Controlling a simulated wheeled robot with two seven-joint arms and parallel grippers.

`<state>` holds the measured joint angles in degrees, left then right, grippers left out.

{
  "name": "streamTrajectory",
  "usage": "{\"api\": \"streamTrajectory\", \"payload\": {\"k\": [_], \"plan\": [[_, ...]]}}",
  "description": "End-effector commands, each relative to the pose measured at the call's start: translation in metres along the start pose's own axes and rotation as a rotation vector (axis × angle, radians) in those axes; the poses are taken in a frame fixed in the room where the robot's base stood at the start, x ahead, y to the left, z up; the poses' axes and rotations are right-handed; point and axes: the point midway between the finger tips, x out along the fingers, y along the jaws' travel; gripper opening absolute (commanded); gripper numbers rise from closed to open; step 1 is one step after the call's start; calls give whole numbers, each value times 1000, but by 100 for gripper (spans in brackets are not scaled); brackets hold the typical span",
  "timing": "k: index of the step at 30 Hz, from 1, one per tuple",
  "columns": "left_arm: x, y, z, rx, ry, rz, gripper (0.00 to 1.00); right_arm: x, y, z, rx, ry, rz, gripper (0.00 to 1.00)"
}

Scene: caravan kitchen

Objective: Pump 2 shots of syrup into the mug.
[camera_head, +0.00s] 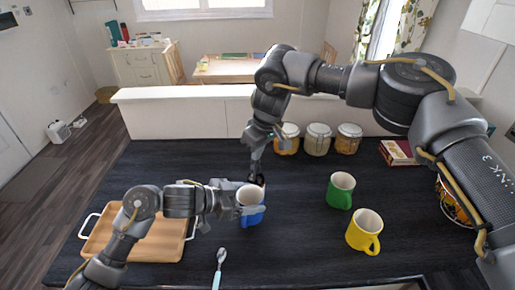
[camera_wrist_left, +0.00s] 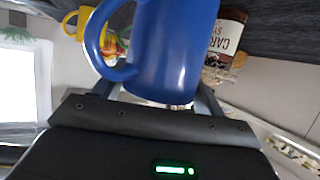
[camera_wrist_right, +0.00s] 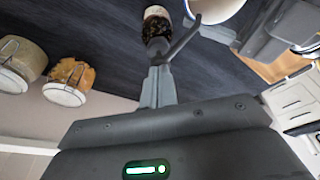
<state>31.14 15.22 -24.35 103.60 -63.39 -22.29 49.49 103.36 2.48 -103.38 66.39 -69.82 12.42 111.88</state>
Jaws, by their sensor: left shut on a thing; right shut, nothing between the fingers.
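The blue mug (camera_head: 250,214) is upright in the head view, its pale inside facing up. My left gripper (camera_head: 234,207) is shut on it; the mug also fills the top of the left wrist view (camera_wrist_left: 172,50). The syrup bottle (camera_wrist_left: 226,38) stands right beside the mug; in the head view it is mostly hidden behind the mug and my right gripper. My right gripper (camera_head: 255,168) is shut and empty, pointing down at the bottle's top. In the right wrist view its fingertips (camera_wrist_right: 160,75) are at the dark pump head (camera_wrist_right: 160,46), whose spout points toward the mug. Contact is unclear.
A green mug (camera_head: 341,190) and a yellow mug (camera_head: 364,231) stand to the right. A wooden tray (camera_head: 165,245) lies left, under my left arm. Several jars (camera_head: 318,139) line the back edge. A spoon-like utensil (camera_head: 219,268) lies in front. The counter between the mugs is clear.

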Motion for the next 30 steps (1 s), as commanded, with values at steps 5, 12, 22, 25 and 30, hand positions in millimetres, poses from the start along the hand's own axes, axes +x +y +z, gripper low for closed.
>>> {"api": "streamTrajectory", "payload": {"k": [5, 12, 22, 25, 30], "plan": [[0, 0, -1, 0, 2, 0, 39, 1, 0, 0, 0, 0, 0, 0], [0, 0, -1, 0, 2, 0, 39, 4, 0, 1, 0, 0, -1, 0], [0, 0, -1, 0, 2, 0, 39, 12, 0, 3, 0, -2, -2, 0], [0, 0, -1, 0, 2, 0, 39, 14, 0, 4, 0, -2, -2, 0], [0, 0, -1, 0, 2, 0, 39, 18, 0, 5, -1, -3, -2, 0]]}}
